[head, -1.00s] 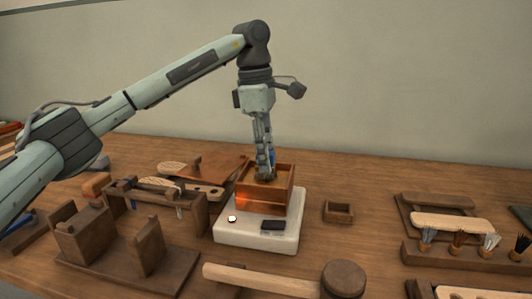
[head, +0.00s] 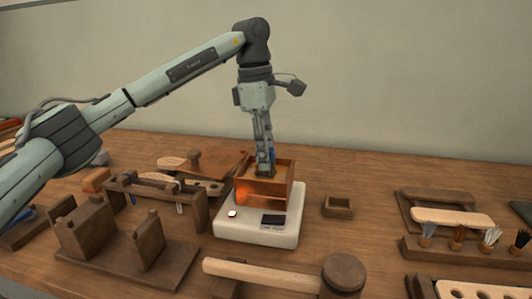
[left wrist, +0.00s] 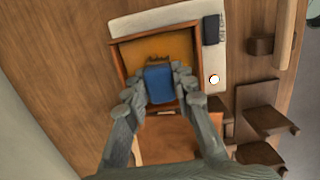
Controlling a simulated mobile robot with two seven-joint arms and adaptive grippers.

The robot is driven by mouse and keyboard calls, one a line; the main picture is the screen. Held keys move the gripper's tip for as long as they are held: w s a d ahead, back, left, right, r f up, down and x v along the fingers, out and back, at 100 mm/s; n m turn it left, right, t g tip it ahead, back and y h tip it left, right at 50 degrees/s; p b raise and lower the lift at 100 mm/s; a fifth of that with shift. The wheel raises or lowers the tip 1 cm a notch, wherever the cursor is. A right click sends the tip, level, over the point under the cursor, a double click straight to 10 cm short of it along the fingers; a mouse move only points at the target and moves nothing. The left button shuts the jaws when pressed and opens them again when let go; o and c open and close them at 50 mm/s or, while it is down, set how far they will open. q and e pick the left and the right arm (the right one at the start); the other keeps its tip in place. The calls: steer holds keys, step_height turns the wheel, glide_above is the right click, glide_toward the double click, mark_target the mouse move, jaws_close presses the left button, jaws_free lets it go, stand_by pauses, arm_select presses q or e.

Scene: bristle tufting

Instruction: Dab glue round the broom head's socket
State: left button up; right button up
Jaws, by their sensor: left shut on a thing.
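My left gripper (head: 265,166) points down into an open copper-coloured box (head: 262,192). It is shut on a blue block-like handle (left wrist: 159,84), whose dark toothed or bristly end lies over the amber contents (left wrist: 180,46) of the box. How deep that end reaches cannot be told. The box stands on a white base (head: 258,238) with a small dark panel. A pale block with a row of holes (head: 487,291), possibly the broom head, is partly cut off at the lower right. I cannot make out its socket. My right gripper is not in view.
A mallet (head: 344,274) lies in front of the base. A wooden tool rack (head: 155,200) and a dark wooden stand (head: 125,262) are at the left. Brush tufts in a rack (head: 450,250) and a pale wooden block (head: 452,217) are at the right. A small open box (head: 337,206) stands between.

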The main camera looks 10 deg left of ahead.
arm_select(q)
steer(key=shift+f, duration=0.5)
stand_by(0.4)
steer(key=shift+f, duration=0.1)
stand_by(1.2)
steer(key=shift+r+p, duration=0.9)
steer(key=shift+r, duration=2.65)
